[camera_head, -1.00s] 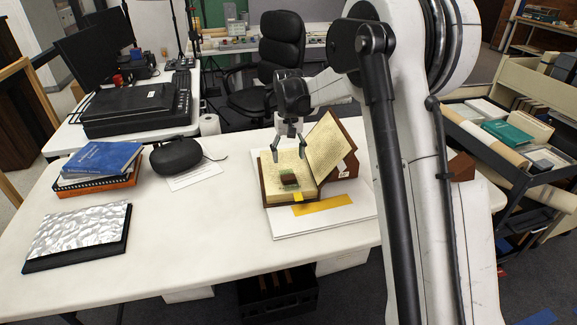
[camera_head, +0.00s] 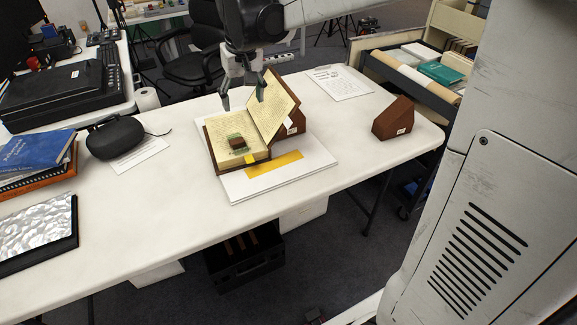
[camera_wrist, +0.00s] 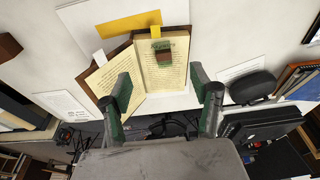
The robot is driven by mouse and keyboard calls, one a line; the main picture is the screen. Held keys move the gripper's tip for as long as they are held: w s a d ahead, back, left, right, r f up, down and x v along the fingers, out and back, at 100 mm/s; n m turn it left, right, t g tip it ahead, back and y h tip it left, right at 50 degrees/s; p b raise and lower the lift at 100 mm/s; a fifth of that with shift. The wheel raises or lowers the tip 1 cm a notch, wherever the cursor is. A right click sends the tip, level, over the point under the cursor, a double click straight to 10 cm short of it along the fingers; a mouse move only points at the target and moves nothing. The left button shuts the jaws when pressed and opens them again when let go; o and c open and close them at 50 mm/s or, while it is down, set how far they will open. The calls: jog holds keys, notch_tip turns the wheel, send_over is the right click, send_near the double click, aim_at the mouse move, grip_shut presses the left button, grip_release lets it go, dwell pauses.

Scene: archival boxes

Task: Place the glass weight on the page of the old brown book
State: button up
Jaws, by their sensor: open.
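The old brown book (camera_head: 232,160) lies open on a white board, its right-hand side propped up at a slant. The glass weight (camera_head: 237,143), a small greenish block with a brownish tint, rests on the lower part of the flat left page. The weight also shows in the wrist view (camera_wrist: 162,52), on the printed page of the book (camera_wrist: 180,70). My gripper (camera_head: 243,95) is open and empty above the far part of the book, apart from the weight. In the wrist view my gripper's fingers (camera_wrist: 160,92) stand wide apart with nothing between them.
A yellow strip (camera_head: 273,164) lies on the white board (camera_head: 310,160) in front of the book. A brown wedge (camera_head: 393,118) stands at the right. A black rounded case (camera_head: 115,137), books (camera_head: 37,150) and a silvery panel (camera_head: 35,232) are at left. The front middle table is clear.

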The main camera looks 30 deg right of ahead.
jog(key=s+f+t, duration=0.2)
jog(key=s+t, duration=0.2)
jog(key=s, duration=2.1)
jog(key=shift+t, duration=0.3)
jog(key=shift+s, duration=0.1)
